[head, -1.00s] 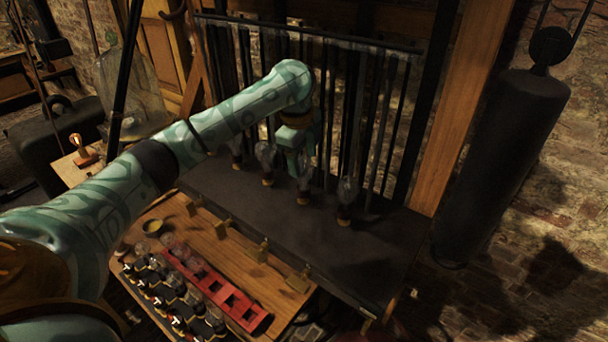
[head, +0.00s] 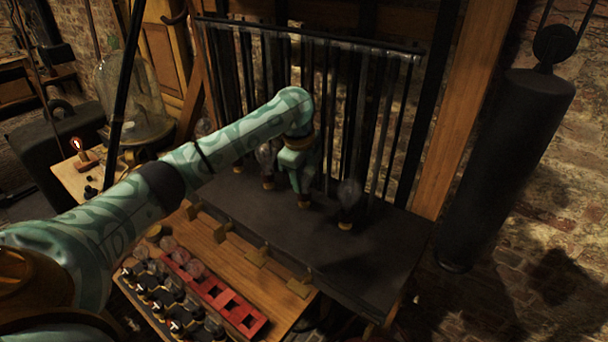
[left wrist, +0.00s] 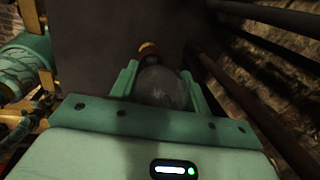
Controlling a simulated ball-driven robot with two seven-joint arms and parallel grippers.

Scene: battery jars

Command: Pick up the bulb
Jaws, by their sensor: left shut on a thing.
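Several clear glass bulbs with brass bases stand in a row on a dark slab (head: 345,250). My left gripper (head: 301,182) points down from the arm and is shut on one bulb (head: 304,201). A bulb (head: 348,195) stands to the right, and another (head: 266,156) to the left. My right gripper is out of view.
Dark vertical rods (head: 375,120) stand close behind the bulbs. In front are a wooden bench (head: 225,255) with brass brackets, and a red rack (head: 225,303). The slab's right part is clear.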

